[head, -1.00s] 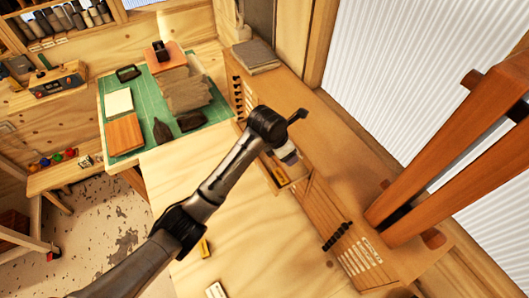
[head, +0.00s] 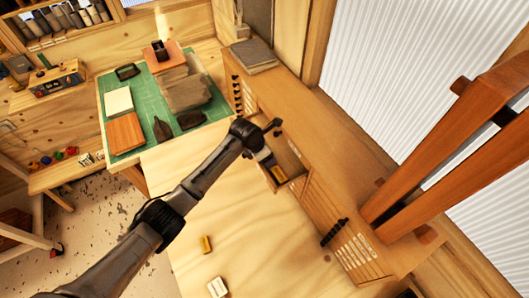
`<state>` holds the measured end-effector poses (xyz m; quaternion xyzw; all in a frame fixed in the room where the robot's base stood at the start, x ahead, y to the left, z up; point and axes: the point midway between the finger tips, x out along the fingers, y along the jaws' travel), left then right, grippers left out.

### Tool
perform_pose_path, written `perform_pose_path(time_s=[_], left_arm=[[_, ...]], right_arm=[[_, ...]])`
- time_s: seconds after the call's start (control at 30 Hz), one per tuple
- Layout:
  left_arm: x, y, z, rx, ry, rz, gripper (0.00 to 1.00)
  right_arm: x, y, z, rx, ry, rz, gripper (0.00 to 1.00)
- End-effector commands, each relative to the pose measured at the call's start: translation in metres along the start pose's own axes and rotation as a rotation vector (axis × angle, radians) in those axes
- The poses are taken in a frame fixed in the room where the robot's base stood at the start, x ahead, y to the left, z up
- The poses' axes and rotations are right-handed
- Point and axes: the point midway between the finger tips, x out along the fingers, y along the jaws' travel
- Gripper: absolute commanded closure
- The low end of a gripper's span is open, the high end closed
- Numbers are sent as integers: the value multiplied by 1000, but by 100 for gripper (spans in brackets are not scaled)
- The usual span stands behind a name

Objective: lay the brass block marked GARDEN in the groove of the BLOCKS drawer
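The BLOCKS drawer is probably the open drawer (head: 294,162) in the long wooden cabinet; no label on it is readable here. A yellow brass-coloured block (head: 278,174) shows inside the drawer near its front left. Another brass-coloured block (head: 206,244) lies on the light wooden bench top. No marking can be read on either block, and the groove cannot be made out. My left gripper (head: 266,158) points down at the open drawer, beside the block inside it. My own wrist covers much of it, and its fingers cannot be made out. My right gripper is out of view.
A white card or label (head: 217,287) lies on the bench near the block there. A green mat (head: 140,88) with tools and leather pieces is at upper left. A wooden press frame (head: 440,165) rises at right. The middle of the bench (head: 265,230) is clear.

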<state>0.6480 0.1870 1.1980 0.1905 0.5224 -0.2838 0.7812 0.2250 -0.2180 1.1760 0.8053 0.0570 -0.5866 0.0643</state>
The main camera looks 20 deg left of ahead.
Motion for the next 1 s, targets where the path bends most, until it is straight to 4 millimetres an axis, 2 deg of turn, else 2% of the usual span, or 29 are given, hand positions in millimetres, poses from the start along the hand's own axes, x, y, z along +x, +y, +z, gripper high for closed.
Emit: perform_pose_path(time_s=[0.37, 0.4, 0.67, 1.0], left_arm=[[1, 0, 0, 0, -3, 0, 68], [3, 0, -1, -1, -1, 0, 31], [3, 0, -1, 0, -1, 0, 7], [-3, 0, 0, 1, -1, 0, 7]], right_arm=[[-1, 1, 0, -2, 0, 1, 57], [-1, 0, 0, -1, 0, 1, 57], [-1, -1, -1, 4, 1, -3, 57], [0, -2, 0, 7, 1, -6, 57]])
